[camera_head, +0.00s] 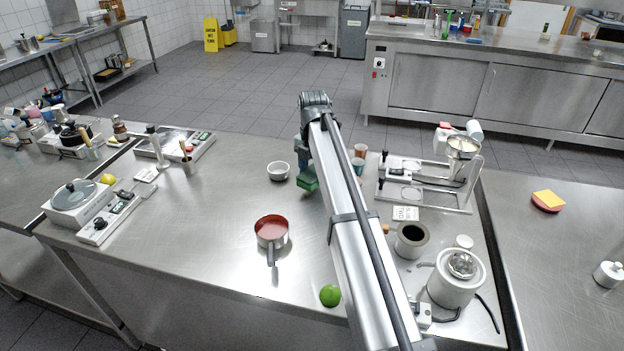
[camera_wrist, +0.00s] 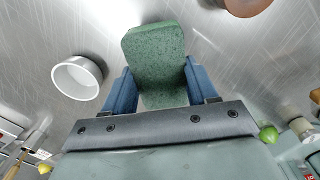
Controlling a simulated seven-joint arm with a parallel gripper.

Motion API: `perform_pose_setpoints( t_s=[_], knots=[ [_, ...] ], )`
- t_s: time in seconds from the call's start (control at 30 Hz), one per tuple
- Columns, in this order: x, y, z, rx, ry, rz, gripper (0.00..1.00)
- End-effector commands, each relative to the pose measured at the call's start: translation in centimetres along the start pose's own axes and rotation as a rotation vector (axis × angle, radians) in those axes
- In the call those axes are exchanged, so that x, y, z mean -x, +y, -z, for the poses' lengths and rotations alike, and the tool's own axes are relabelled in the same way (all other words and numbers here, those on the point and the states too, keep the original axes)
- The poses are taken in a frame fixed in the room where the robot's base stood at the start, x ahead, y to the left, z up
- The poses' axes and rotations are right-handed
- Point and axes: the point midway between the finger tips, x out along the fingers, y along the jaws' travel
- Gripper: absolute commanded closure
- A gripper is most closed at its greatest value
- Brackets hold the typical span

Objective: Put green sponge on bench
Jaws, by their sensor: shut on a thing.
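The green sponge (camera_head: 308,179) is just below the end of my arm in the head view, to the right of a small white bowl. In the wrist view the sponge (camera_wrist: 155,52) is held between the two blue fingers of my gripper (camera_wrist: 160,85), which is shut on it. The steel bench (camera_head: 205,225) spreads under the sponge. I cannot tell whether the sponge touches the bench or hangs above it. In the head view my gripper (camera_head: 304,160) is partly hidden by my arm.
The white bowl (camera_head: 278,171) stands left of the sponge, and cups (camera_head: 358,168) stand to its right. The bench left of the saucepan is clear.

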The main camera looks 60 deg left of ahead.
Motion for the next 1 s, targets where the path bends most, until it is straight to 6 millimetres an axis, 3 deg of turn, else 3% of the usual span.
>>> perform_pose_setpoints(
  t_s=[0.23,0.67,0.7,0.93,1.0],
  knots=[
    [-2.9,-0.1,0.0,0.000,0.001,0.001,0.70],
    [-3.4,0.0,0.0,0.000,0.000,0.000,0.70],
    [-3.4,0.0,0.0,0.000,0.000,0.000,0.39],
    [-3.4,0.0,0.0,0.000,0.000,0.000,0.17],
    [-3.4,0.0,0.0,0.000,0.000,0.000,0.17]
  ],
)
